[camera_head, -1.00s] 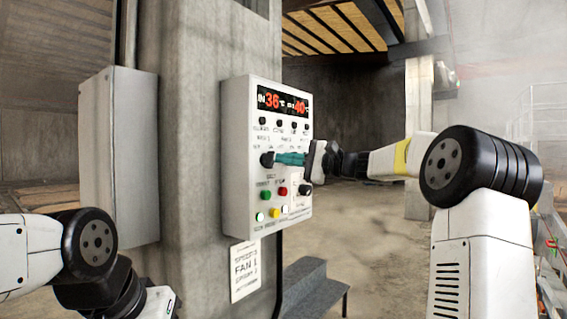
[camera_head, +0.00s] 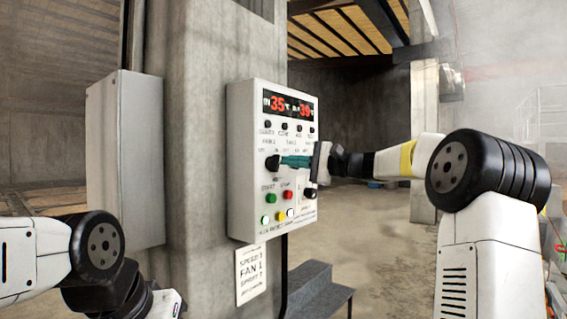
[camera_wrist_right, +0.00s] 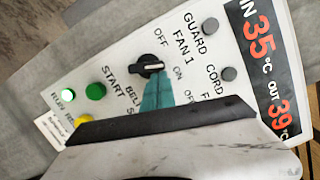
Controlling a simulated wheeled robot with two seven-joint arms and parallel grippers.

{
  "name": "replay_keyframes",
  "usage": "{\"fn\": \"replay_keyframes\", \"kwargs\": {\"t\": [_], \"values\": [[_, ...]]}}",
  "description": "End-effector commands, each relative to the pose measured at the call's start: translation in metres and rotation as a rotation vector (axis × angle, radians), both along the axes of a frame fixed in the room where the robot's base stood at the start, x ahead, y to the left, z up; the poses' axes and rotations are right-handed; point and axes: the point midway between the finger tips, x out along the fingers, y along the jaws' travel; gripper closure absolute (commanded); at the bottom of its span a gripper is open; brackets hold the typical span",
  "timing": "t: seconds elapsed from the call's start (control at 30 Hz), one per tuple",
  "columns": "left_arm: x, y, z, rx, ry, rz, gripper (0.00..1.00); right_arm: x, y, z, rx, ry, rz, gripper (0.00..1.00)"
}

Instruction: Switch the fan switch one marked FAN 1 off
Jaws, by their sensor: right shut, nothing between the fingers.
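The FAN 1 switch is a black rotary knob (camera_head: 272,163) on a white control box (camera_head: 243,205). In the right wrist view the knob (camera_wrist_right: 148,65) sits between the OFF and ON labels under FAN 1. Its white mark is on the side facing ON. My right gripper (camera_head: 283,161) reaches in from the right with teal fingers closed together and nothing between them. Its fingertips (camera_wrist_right: 157,82) are at the knob's edge; whether they touch it I cannot tell. My left arm shows at the lower left, its fingers out of view.
A red digital display (camera_head: 290,104) tops the box. Green (camera_head: 271,199) and red (camera_head: 288,195) buttons and another black knob (camera_head: 310,193) lie below. A grey cabinet (camera_head: 125,160) is at left. A paper sign (camera_head: 251,273) hangs below the box. Grey steps (camera_head: 315,290) stand beneath.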

Motion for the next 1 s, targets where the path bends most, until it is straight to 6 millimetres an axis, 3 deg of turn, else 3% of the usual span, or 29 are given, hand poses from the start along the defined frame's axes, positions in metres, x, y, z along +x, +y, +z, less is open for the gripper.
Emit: {"fn": "replay_keyframes", "kwargs": {"t": [0.57, 1.0], "values": [[0.000, 0.000, 0.000, 0.000, 0.000, 0.000, 1.00, -0.001, 0.001, 0.005, -0.099, -0.112, 0.000, 1.00], [0.000, 0.000, 0.000, 0.000, 0.000, 0.000, 1.00, -0.006, 0.005, 0.015, -0.336, -0.381, 0.002, 1.00]]}}
